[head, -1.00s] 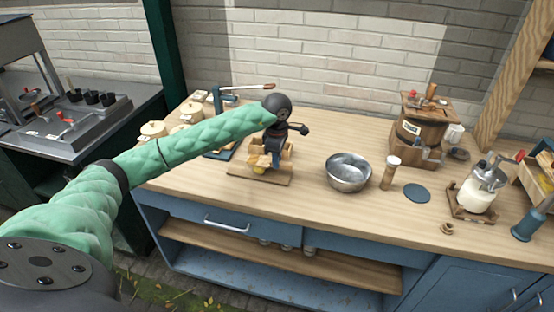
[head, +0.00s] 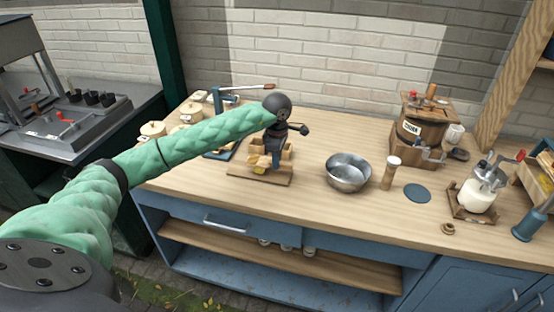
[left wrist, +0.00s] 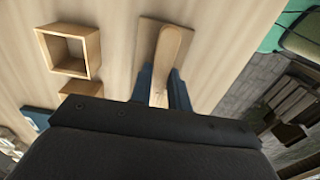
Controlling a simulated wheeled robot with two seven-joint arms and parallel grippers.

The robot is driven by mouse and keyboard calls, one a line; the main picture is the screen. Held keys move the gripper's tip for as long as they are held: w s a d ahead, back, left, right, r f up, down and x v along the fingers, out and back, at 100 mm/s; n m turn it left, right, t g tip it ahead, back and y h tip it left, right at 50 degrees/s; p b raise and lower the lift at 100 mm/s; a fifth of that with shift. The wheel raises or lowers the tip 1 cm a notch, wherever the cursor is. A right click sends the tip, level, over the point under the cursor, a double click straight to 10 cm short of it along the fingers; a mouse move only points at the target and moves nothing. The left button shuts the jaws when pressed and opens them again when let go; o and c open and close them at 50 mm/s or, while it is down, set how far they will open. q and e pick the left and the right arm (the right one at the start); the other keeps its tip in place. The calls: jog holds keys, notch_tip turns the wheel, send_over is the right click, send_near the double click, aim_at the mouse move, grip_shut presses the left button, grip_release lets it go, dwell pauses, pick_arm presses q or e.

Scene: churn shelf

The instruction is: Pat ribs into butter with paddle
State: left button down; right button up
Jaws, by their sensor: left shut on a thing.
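My left gripper (head: 274,160) is over the board in the middle-left of the table, in the head view. Its blue fingers are shut on a flat wooden paddle, which shows in the left wrist view (left wrist: 174,45) pointing away between them. The paddle lies over or just above a wooden board (head: 250,177), also in the left wrist view (left wrist: 148,40). Yellow butter (head: 259,168) shows on the board beside the gripper, partly hidden. In the left wrist view the butter is hidden, so contact cannot be told. My right gripper is not in view.
An open wooden box frame (left wrist: 66,51) stands close to the board. The front middle tabletop is clear.

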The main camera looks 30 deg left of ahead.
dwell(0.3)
pick_arm(q)
jog(key=shift+r+p, duration=0.75)
jog(key=shift+r, duration=2.7)
